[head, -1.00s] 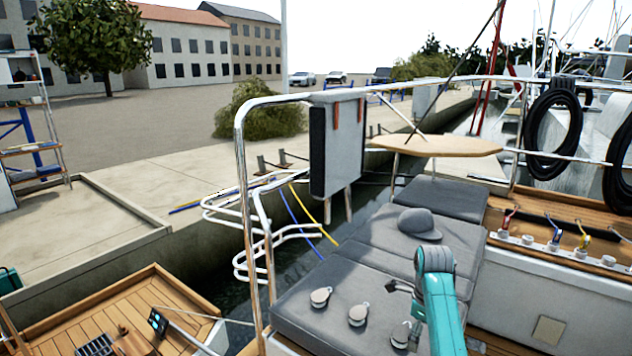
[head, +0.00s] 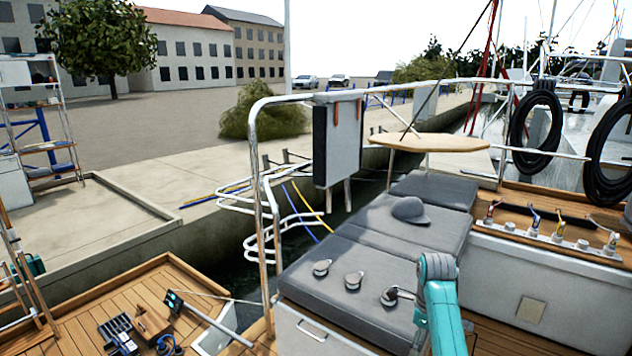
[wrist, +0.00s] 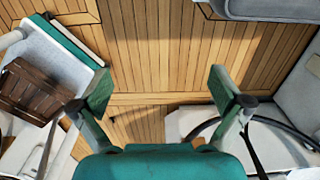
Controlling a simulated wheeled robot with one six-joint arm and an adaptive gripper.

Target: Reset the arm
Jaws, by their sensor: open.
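My gripper (wrist: 160,97) shows in the wrist view with its two fingers wide apart and nothing between them. It is over the wooden deck planks. In the head view my teal arm (head: 440,300) rises at the lower right, in front of the grey cushioned bench; the gripper itself is hidden or too small to make out there.
A round wooden table (head: 430,143) stands behind. In the wrist view, a white box with a brown slatted piece (wrist: 28,92) is left, and white seating is right.

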